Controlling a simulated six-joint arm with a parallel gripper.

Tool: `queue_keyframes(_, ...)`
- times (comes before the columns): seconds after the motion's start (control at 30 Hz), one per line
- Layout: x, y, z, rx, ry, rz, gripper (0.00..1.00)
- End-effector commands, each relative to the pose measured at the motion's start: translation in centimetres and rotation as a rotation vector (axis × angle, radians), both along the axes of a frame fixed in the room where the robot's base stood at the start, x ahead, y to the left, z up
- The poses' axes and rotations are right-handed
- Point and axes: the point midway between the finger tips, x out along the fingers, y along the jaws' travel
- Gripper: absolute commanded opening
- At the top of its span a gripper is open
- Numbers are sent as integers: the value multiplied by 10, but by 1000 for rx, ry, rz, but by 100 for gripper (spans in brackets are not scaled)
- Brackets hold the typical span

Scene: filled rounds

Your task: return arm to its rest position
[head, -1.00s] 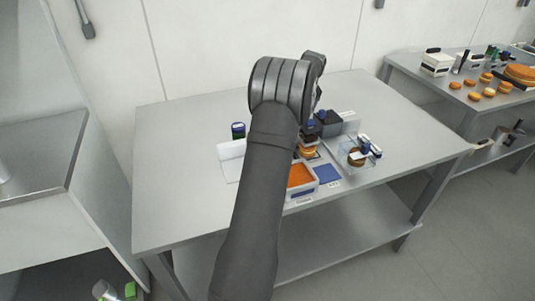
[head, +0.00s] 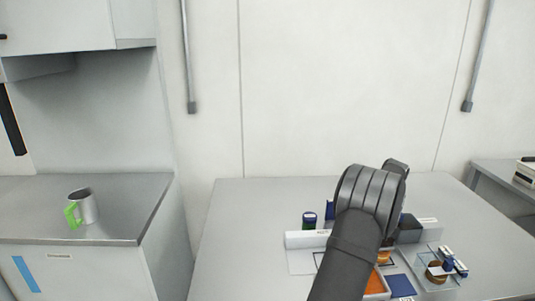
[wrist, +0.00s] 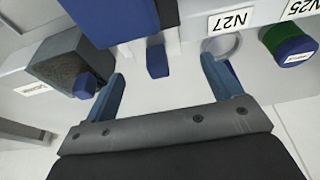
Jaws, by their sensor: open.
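My gripper shows in the wrist view (wrist: 165,88). Its two blue-grey fingers are spread apart with nothing held between them. In the head view my dark arm rises over the right part of the table (head: 250,230), and its thick wrist hides the gripper and some of the things behind it. Beyond the fingers in the wrist view are a blue block (wrist: 110,18) and a smaller blue piece (wrist: 157,60). I cannot tell exactly how far they are from the fingers.
A tray with orange filling (head: 374,287), a blue square (head: 401,286) and a clear dish with a brown round (head: 437,272) lie near my arm. A dark box (wrist: 72,62) and a green-blue jar (wrist: 289,45) flank the gripper. A mug (head: 83,206) stands on the left counter.

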Motion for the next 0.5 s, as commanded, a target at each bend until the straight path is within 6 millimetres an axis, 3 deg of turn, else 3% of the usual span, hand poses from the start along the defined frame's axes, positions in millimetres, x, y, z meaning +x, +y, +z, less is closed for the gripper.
queue_keyframes(0.17,0,0,-27,0,1,-1,84)
queue_keyframes(0.5,0,16,-26,-1,-1,1,84)
